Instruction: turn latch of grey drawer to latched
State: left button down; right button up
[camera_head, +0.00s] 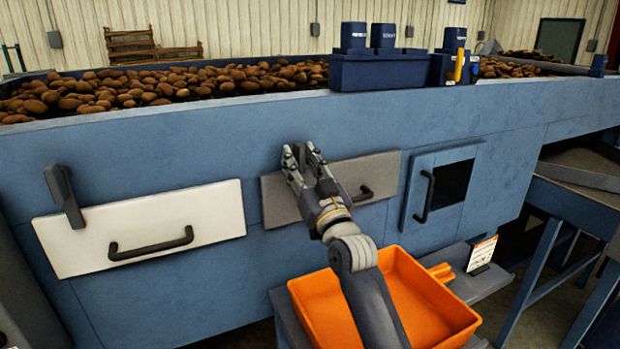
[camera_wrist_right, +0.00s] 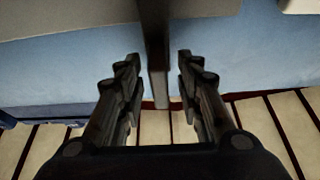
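The grey drawer (camera_head: 375,170) is a grey front panel with a dark bar handle (camera_head: 365,193), set flush in the blue machine side. My right gripper (camera_head: 303,158) is at its upper left part and covers the latch there in the head view. In the right wrist view the latch (camera_wrist_right: 154,45) is a dark bar between the two fingers of my right gripper (camera_wrist_right: 158,75), with a gap on each side. The gripper is open. The grey drawer front (camera_wrist_right: 70,14) shows at the top of that view. My left gripper is out of view.
A white drawer (camera_head: 70,245) with a black handle and its own dark latch (camera_head: 65,195) is at the left. A black-handled door (camera_head: 420,205) with a dark window is right of the grey drawer. An orange tray (camera_head: 430,290) stands below, behind my right arm.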

jog(key=v, duration=1.1)
jog(key=shift+s, duration=0.2)
jog(key=shift+d+f, duration=0.1)
jog(key=shift+f, duration=0.05)
